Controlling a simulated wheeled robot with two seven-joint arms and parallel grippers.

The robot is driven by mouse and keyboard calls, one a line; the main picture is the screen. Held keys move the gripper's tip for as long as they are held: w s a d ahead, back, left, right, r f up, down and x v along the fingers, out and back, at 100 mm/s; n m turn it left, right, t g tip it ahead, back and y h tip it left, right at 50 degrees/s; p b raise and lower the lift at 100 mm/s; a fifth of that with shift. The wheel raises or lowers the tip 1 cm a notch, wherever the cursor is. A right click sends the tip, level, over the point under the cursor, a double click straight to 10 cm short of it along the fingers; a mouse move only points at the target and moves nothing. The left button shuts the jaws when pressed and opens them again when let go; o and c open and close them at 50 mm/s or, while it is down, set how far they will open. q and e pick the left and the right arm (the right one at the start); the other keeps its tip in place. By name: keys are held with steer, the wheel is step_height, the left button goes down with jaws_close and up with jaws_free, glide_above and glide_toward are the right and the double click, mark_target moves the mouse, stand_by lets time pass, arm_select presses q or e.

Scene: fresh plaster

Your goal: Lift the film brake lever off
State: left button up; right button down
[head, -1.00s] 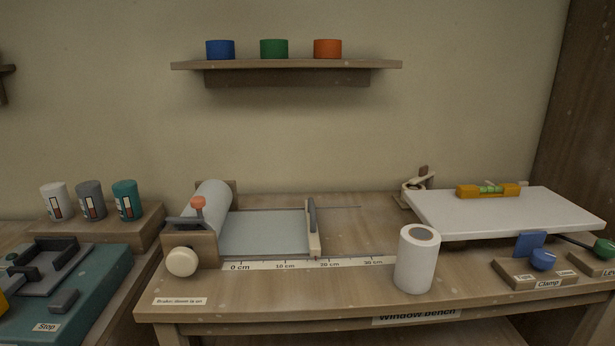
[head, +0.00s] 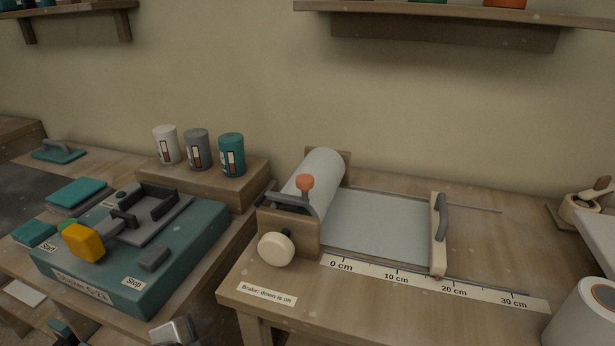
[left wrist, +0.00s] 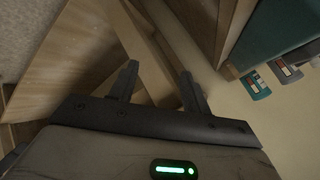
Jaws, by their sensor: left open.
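The film brake lever (head: 304,184) is a dark grey bar with an orange-red knob, at the left end of the film roller stand in the head view. It looks roughly level along the top of the wooden end block (head: 292,234). A label (head: 266,294) below reads "Brake: down is on". A pale film roll (head: 318,176) lies behind the lever, with film drawn out to the right. My left gripper (left wrist: 158,72) shows in the left wrist view, open and empty between its fingers. The lever is not visible in that view. My right gripper is not in view.
A cream knob (head: 276,249) sticks out at the front of the end block. A teal machine (head: 190,250) stands at left, with several cups on a wooden riser (head: 245,177) behind. A pull bar with a grey handle (head: 441,217) stands right of the film, above a centimetre scale (head: 425,281).

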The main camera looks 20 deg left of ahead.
mark_target(305, 177)
arm_select(q)
steer(key=w+a+r+m+t+h, duration=0.35)
steer(key=w+r+m+t, duration=0.25)
steer(key=w+r+m, duration=0.6)
step_height(305, 177, up, 10)
steer(key=s+d+m+g+h, duration=0.25)
steer(key=m+h, duration=0.75)
steer(key=m, duration=1.3)
steer(key=shift+g, duration=0.35)
steer(key=p+x, duration=0.1)
steer(key=x, duration=0.4)
steer(key=p+x, duration=0.2)
steer(key=x, duration=0.3)
steer(key=p+x, duration=0.2)
steer(key=x, duration=0.3)
steer(key=shift+w+r, duration=0.1)
steer(key=shift+r, duration=0.15)
steer(key=shift+w+d+f, duration=0.1)
steer(key=shift+w+d, duration=0.3)
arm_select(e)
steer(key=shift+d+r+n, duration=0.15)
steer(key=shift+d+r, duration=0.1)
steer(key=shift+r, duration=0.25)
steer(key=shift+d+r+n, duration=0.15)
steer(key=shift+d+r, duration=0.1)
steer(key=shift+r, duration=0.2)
